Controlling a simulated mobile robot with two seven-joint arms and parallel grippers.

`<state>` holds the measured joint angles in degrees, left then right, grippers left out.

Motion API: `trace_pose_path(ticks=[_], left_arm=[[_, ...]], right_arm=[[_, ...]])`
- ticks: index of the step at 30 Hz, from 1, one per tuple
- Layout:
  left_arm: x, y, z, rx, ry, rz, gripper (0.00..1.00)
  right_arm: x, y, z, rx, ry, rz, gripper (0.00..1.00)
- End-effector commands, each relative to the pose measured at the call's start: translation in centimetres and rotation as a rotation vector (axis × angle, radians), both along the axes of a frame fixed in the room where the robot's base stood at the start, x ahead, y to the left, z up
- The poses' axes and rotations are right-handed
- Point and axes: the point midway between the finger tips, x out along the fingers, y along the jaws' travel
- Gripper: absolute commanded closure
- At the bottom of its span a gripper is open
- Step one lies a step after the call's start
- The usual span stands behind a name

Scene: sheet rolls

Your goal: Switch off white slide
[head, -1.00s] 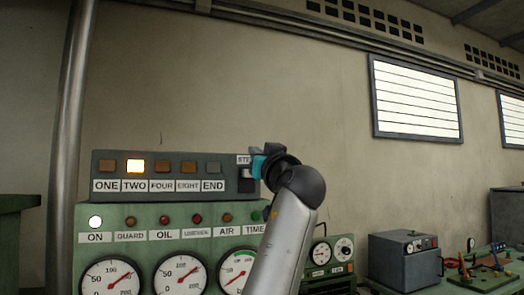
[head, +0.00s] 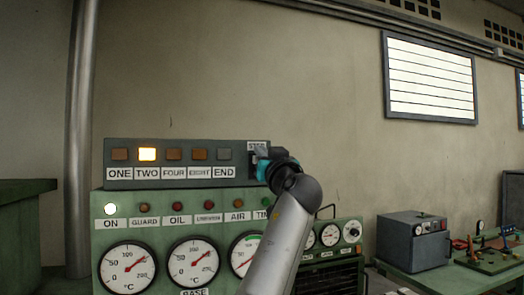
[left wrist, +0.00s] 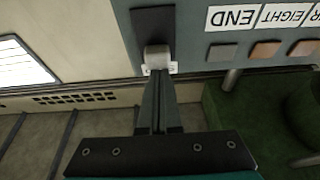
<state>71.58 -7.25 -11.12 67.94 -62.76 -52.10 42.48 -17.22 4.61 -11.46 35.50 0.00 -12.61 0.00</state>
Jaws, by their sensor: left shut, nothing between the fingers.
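The white slide (left wrist: 157,60) is a small pale block at one end of a dark slot plate (left wrist: 153,24) on the grey button panel, in the left wrist view. The panel's lettering is upside down there. My left gripper (left wrist: 158,80) is shut and empty, with its fingertips right at the slide; I cannot tell whether they touch it. In the head view, the left gripper (head: 262,162) is at the right end of the grey panel (head: 240,184), just under a partly hidden label, and it covers the slide. My right gripper is out of view.
The panel's TWO button (head: 147,154) glows, and the ON lamp (head: 110,209) is lit on the green gauge cabinet (head: 165,232) below. A grey box (head: 412,240) stands on a green table to the right. Open space lies right of the panel.

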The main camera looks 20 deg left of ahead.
Motion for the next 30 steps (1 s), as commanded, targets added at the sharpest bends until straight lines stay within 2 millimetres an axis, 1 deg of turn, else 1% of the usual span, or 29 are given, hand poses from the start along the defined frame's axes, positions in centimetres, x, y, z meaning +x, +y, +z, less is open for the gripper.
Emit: trace_pose_path(ticks=[5, 16, 30], left_arm=[[0.0, 0.0, -0.3, 0.000, 0.000, 0.000, 1.00], [0.0, -0.1, -3.8, -0.001, 0.001, -0.002, 1.00], [0.1, 0.1, -3.8, -0.002, 0.003, -0.001, 1.00]], right_arm=[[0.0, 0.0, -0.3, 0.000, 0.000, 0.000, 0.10], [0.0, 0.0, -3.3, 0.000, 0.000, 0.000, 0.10], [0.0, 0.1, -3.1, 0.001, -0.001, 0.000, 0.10]])
